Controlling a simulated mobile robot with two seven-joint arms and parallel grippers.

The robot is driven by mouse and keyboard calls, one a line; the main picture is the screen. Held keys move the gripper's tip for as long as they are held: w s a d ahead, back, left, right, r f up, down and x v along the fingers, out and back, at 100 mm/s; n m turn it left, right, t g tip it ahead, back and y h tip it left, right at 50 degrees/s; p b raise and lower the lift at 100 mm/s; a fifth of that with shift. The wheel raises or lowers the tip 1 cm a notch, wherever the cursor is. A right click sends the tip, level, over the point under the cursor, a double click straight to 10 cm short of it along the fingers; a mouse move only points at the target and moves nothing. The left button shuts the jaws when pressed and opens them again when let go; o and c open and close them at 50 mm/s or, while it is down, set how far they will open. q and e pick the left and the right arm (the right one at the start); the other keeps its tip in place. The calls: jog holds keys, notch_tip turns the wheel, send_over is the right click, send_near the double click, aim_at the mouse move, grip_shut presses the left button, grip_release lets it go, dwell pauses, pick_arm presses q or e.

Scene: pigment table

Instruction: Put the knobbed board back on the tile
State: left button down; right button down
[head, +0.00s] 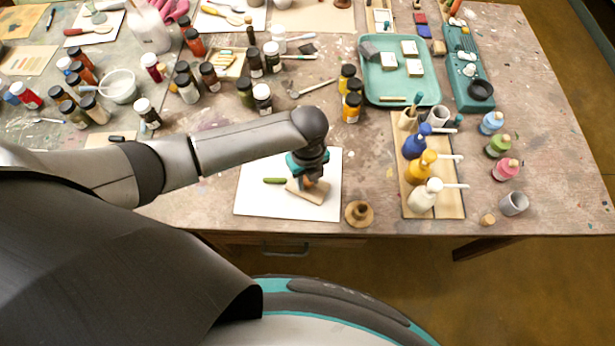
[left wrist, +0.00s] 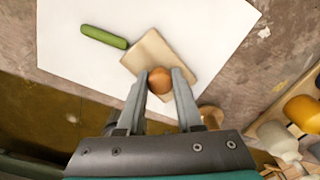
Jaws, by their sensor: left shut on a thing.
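The knobbed board is a small tan rectangle (head: 314,196) with a round orange-brown knob, and it also shows in the left wrist view (left wrist: 168,52). It is over the lower right part of a flat white square (head: 262,204), which I take for the tile and which fills much of the left wrist view (left wrist: 205,22). My left gripper (head: 307,180) points down, its two grey fingers (left wrist: 160,82) shut on the knob from both sides. Whether the board touches the white square or hangs just above it, I cannot tell. My right gripper is not in view.
A green stick (head: 275,181) lies on the white square, left of the board. A small brown turned stand (head: 359,213) is just right of the square. Pump bottles (head: 421,170) stand on a wooden board further right. Several dark-capped jars (head: 262,97) stand behind.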

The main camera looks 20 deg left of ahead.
pick_arm(q)
jog(key=shift+f, duration=0.1)
jog(key=c, duration=0.6)
grip_release()
jog(key=shift+o, duration=0.2)
notch_tip(320, 180, up, 12)
jog(key=p, duration=0.3)
